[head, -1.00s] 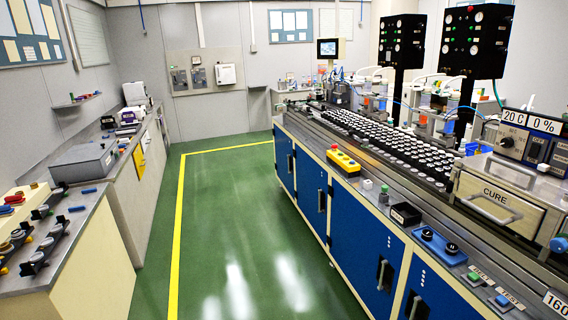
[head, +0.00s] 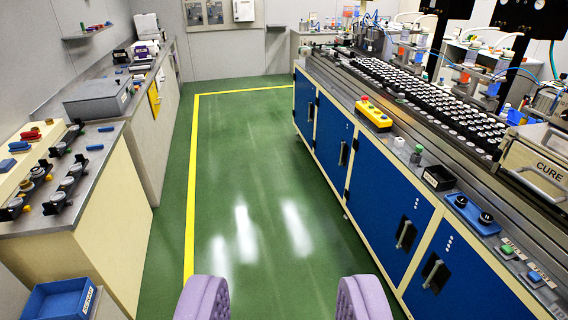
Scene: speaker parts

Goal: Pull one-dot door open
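A row of blue cabinet doors runs along the front of the long bench on the right. The farthest blue door (head: 303,108), the second (head: 331,141), the third (head: 385,210) and the nearest (head: 458,287) each have a handle and look shut. Small white dot marks show on the two nearer doors. Marks on the two farther doors are too small to read, so I cannot tell which door bears one dot. My gripper (head: 283,300) shows two purple padded fingers at the bottom, wide apart, empty, above the green floor and away from the doors.
The green floor (head: 240,170) between the benches is clear, with a yellow line along its left. The left counter (head: 97,152) holds tools and a grey box. A blue bin (head: 60,300) stands at bottom left. A yellow button box (head: 374,117) sits on the right bench.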

